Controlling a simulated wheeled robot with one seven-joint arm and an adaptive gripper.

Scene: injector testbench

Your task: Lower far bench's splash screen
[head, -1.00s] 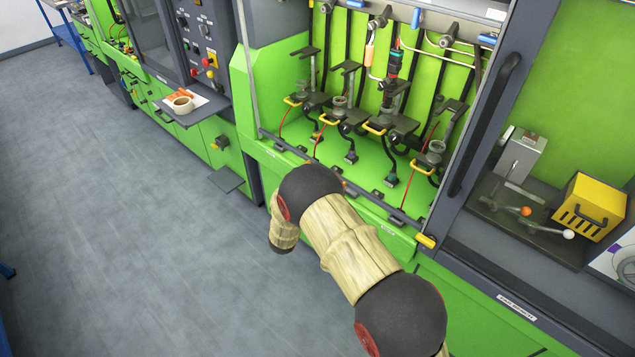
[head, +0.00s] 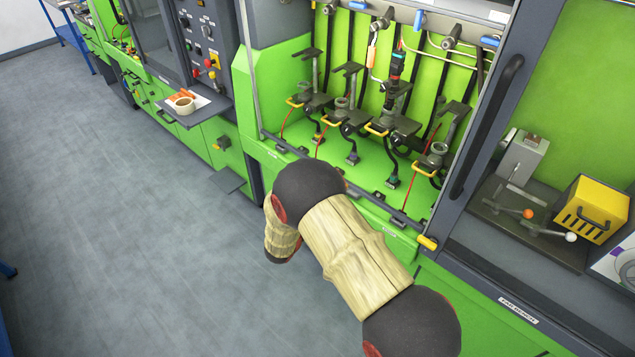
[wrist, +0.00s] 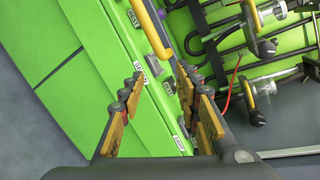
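The green bench bay (head: 375,160) stands open-fronted in the middle of the head view, with pale upright edges at its sides. I cannot clearly make out a splash screen panel there; the bay's top is cut off by the picture. A dark sill bar (head: 355,195) with a yellow end piece (head: 427,242) runs along its front. My gripper is hidden behind my arm in the head view. In the wrist view my gripper (wrist: 160,78) is open, with nothing seen held between its fingers. A yellow bar (wrist: 150,28) lies beyond the fingertips, against the green front.
Several clamp stands with yellow handles and hoses fill the bay. At right, a dark-framed bench has a black handle (head: 485,125) and a yellow box (head: 592,208). At left, a shelf holds a tape roll (head: 184,104). The grey floor (head: 110,220) is clear at left.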

